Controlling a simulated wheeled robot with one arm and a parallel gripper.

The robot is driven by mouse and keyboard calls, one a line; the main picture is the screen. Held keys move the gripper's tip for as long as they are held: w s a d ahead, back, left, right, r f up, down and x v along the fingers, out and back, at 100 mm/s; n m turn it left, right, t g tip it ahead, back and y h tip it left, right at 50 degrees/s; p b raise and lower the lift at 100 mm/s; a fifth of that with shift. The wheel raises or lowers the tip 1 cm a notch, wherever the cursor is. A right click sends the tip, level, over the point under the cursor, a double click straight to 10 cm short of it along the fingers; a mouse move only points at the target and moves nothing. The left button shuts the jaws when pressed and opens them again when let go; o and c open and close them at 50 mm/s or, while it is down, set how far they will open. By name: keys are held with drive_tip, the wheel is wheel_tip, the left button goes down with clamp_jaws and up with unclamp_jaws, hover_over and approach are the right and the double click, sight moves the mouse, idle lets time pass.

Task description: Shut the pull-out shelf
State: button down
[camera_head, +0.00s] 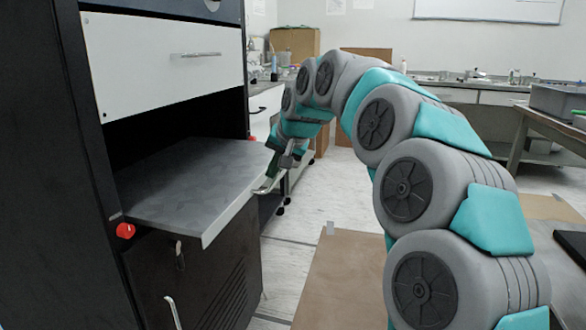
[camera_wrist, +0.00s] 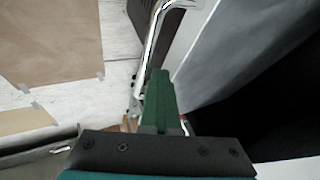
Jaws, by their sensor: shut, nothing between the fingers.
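The pull-out shelf (camera_head: 185,180) is a grey board with a pale front edge, and it sticks out of the black cabinet below a white drawer. A bright metal handle (camera_head: 268,186) is at its front edge. It also shows in the wrist view (camera_wrist: 153,38). My gripper (camera_head: 273,174) is at the shelf's front edge, close to the handle. In the wrist view its green fingers (camera_wrist: 159,78) are together with nothing between them, and their tips are beside the handle. I cannot tell whether they touch it.
The white drawer (camera_head: 165,62) above is shut. Red knobs (camera_head: 125,230) sit on the cabinet frame. A lower black door (camera_head: 195,275) has a metal handle. Brown sheets (camera_head: 340,275) lie on the pale floor in front. A bench with a grey bin (camera_head: 560,100) stands at the right.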

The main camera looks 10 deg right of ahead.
sight(210, 166)
drive_tip(key=w+a+p, duration=0.1)
drive_tip(key=w+a, duration=0.1)
drive_tip(key=a, duration=0.2)
drive_tip(key=w+a+p, duration=0.1)
drive_tip(key=w+a, duration=0.2)
drive_tip(key=a, duration=0.2)
drive_tip(key=w+a+p, duration=0.1)
drive_tip(key=w+a, duration=0.2)
drive_tip(key=a, duration=0.2)
drive_tip(key=shift+w+a+r, duration=0.1)
drive_tip(key=shift+r, duration=0.1)
